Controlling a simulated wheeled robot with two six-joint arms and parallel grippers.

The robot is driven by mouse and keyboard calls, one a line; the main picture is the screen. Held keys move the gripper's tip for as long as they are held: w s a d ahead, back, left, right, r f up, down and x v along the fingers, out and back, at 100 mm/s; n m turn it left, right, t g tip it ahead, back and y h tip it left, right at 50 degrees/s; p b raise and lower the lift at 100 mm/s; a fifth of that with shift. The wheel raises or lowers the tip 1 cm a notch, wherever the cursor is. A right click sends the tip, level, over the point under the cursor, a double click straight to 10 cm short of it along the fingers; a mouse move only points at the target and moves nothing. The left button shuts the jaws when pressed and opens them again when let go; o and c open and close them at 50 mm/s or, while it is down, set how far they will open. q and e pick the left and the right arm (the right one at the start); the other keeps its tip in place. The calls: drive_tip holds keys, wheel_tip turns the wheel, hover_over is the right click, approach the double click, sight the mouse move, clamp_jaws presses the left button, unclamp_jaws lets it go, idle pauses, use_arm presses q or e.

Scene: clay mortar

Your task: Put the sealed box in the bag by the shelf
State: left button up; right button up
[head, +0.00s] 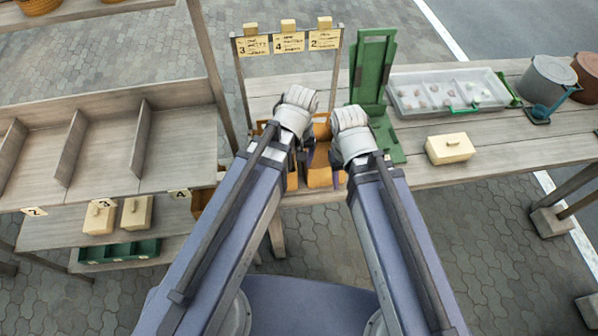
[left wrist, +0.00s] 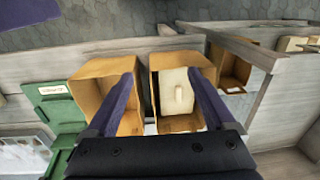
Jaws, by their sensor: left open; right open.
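A cream box with a raised handle (left wrist: 177,90) sits inside an open brown bag (left wrist: 188,123) in the left wrist view. A second open bag (left wrist: 105,69) stands beside it and looks empty. A third brown bag (left wrist: 235,68) is by the shelf, largely hidden in the head view. My left gripper (left wrist: 161,77) is open above the first two bags, one finger over each, holding nothing. In the head view its wrist hides its fingertips (head: 299,138). My right gripper (head: 343,170) is beside it, its fingers mostly hidden. Another cream box (head: 450,149) is on the table.
A green stand (head: 370,75) and a clear tray (head: 450,92) are on the table, with grey (head: 548,82) and brown pots at right. The wooden shelf (head: 115,155) at left holds two cream boxes (head: 98,218) on its lower level. A numbered sign rack (head: 288,43) stands behind my grippers.

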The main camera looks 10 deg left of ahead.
use_arm(q)
drive_tip(key=s+m, duration=0.1)
drive_tip(key=m, duration=0.1)
drive_tip(key=s+d+m, duration=0.1)
drive_tip(key=s+m, duration=0.1)
drive_tip(key=m, duration=0.1)
drive_tip(key=s+d+m, duration=0.1)
drive_tip(key=m, duration=0.1)
drive_tip(key=shift+s+d, duration=0.1)
drive_tip(key=shift+s, duration=0.05)
